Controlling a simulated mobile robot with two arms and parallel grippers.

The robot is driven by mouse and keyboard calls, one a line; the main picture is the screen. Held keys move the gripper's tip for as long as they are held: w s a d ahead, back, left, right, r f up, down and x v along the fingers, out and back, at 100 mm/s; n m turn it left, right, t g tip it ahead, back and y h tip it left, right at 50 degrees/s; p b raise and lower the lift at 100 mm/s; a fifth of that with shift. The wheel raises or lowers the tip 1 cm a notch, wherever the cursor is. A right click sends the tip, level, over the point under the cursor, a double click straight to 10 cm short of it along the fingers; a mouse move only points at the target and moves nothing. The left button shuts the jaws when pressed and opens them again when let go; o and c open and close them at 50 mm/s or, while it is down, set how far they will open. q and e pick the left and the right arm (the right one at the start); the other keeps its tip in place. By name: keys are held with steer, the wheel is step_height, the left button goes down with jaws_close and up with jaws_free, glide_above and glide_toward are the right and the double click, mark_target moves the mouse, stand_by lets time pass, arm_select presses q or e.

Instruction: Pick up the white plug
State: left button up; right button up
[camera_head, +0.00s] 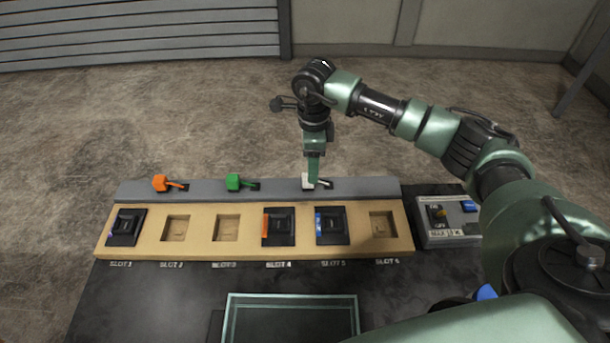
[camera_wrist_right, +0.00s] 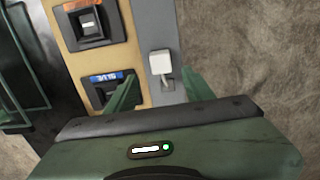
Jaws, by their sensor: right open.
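The white plug (camera_head: 308,181) sits on the grey strip at the back of the console, at the right end of the row of plugs. In the right wrist view the white plug (camera_wrist_right: 160,62) lies just beyond the fingertips, between their lines. My right gripper (camera_head: 313,180) points down at the plug and partly hides it in the head view. In the right wrist view its two green fingers (camera_wrist_right: 164,82) are spread apart, with nothing held between them. My left gripper is not in view.
An orange plug (camera_head: 160,183) and a green plug (camera_head: 234,182) stand on the same grey strip (camera_head: 205,187). The tan slot board (camera_head: 253,247) holds black modules in slots 1, 4 and 5. A switch box (camera_head: 450,232) stands right; a glassy tray (camera_head: 290,298) is in front.

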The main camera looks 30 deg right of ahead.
steer(key=shift+s+f, duration=0.15)
steer(key=shift+f, duration=0.25)
steer(key=f, duration=0.1)
steer(key=f+p, duration=0.2)
steer(key=f, duration=0.1)
steer(key=shift+w+d, duration=0.1)
steer(key=shift+w, duration=0.15)
steer(key=shift+f, duration=0.45)
jaws_close()
